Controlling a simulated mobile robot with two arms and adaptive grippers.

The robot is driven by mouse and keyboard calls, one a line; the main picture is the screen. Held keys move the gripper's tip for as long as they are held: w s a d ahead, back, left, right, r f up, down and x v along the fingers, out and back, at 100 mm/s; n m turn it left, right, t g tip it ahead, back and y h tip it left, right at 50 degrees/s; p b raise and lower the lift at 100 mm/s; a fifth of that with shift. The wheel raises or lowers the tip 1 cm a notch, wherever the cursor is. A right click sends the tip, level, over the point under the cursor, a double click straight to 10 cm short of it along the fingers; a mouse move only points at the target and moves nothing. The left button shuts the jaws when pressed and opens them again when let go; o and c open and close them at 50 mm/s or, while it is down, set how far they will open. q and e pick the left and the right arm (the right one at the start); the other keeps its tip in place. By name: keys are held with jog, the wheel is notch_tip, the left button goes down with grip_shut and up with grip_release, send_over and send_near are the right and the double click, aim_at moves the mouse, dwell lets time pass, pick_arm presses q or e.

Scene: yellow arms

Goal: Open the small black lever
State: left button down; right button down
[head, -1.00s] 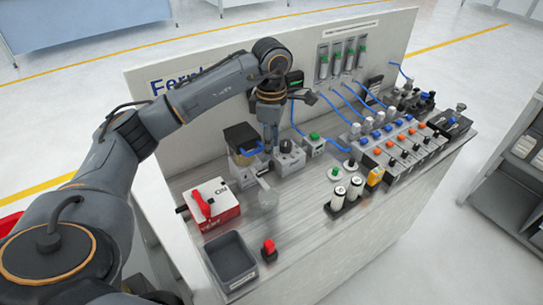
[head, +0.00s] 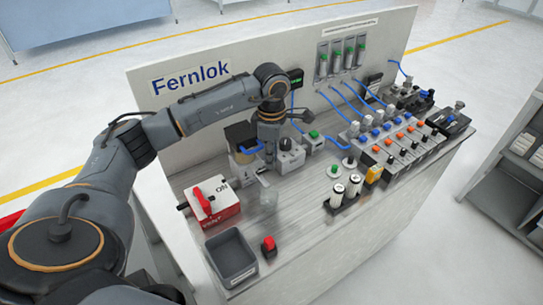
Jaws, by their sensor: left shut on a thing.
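My left gripper (head: 269,153) points down at the back left of the bench, between a dark box with a blue lever (head: 249,149) and a grey block with a black knob (head: 286,144). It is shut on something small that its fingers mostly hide. This appears to be the small black lever, but its shape and angle cannot be made out. A pale flat part (head: 263,181) lies just in front of the fingers. My right gripper is not in view.
A red and white switch box (head: 224,205), a dark tray (head: 231,257) and a red button (head: 269,246) stand in front. The Fernlok back panel (head: 210,75) rises behind.

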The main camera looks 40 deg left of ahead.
pick_arm(q)
jog(key=shift+d+m+b, duration=0.1)
jog(key=shift+m+b, duration=0.2)
jog(key=shift+b, duration=0.05)
jog(key=shift+s+d+m+b, duration=0.35)
jog(key=shift+s+m+b, duration=0.4)
jog(key=shift+m+b, duration=1.4)
jog(key=shift+s+d+m+b, duration=0.4)
jog(key=shift+s+m+b, duration=0.7)
jog(key=shift+m, duration=1.9)
jog(key=shift+s+d+m+b, duration=0.35)
jog(key=shift+s+m+b, duration=0.1)
jog(key=shift+m+b, duration=1.85)
jog(key=shift+m, duration=0.25)
jog(key=c, duration=1.3)
grip_release()
